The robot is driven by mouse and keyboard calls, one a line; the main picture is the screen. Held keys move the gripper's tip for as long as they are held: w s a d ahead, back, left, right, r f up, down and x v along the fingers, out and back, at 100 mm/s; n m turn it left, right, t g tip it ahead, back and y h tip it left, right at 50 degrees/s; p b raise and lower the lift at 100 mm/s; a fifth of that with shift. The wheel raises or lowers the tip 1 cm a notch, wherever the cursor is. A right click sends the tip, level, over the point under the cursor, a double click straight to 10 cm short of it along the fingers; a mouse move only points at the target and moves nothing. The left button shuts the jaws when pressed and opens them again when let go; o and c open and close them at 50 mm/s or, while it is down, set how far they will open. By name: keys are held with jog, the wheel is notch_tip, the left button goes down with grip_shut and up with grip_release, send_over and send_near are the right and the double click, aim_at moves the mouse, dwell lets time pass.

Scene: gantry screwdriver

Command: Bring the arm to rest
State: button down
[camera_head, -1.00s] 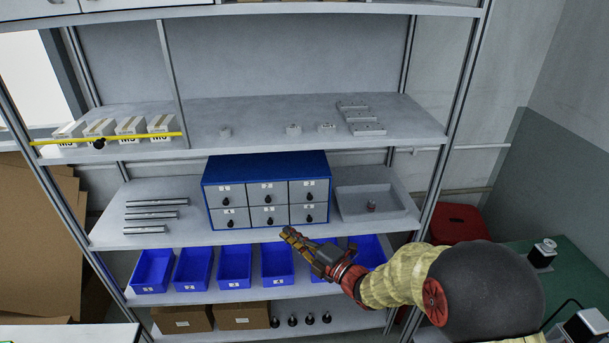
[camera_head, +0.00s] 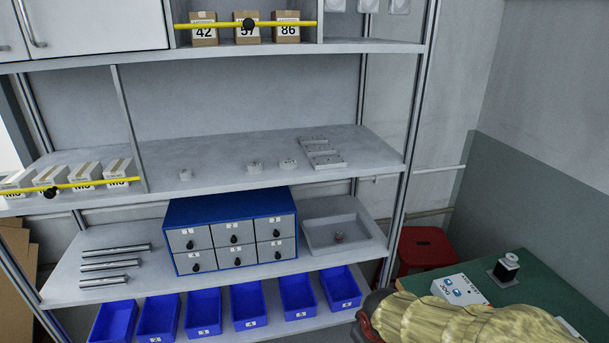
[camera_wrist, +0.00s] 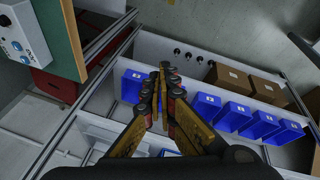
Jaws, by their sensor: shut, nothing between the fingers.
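My gripper (camera_wrist: 166,75) shows in the wrist view, its yellow fingers meeting at the tips with nothing between them. In that view it is in front of the shelf with the blue bins (camera_wrist: 237,117), apart from them as far as I can tell. In the head view my arm, in a yellowish cover, enters at the bottom right, and the gripper itself is out of the picture.
The rack holds a blue drawer cabinet (camera_head: 230,205), a grey tray (camera_head: 365,237), metal rods (camera_head: 112,265) and blue bins (camera_head: 248,307). A red stool (camera_head: 425,248) stands right of it. A green table (camera_head: 535,290) with a white control box (camera_head: 460,290) is at the right.

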jog(key=s+d+r+m, duration=0.2)
jog(key=s+r+m, duration=0.1)
jog(key=s+r, duration=0.5)
jog(key=s+d+r+m+t, duration=0.1)
jog(key=s+d+r+m, duration=0.1)
jog(key=s+r, duration=0.6)
jog(key=shift+s+r+m+y, duration=0.3)
jog(key=shift+s+r+m, duration=0.15)
jog(key=shift+r, duration=0.25)
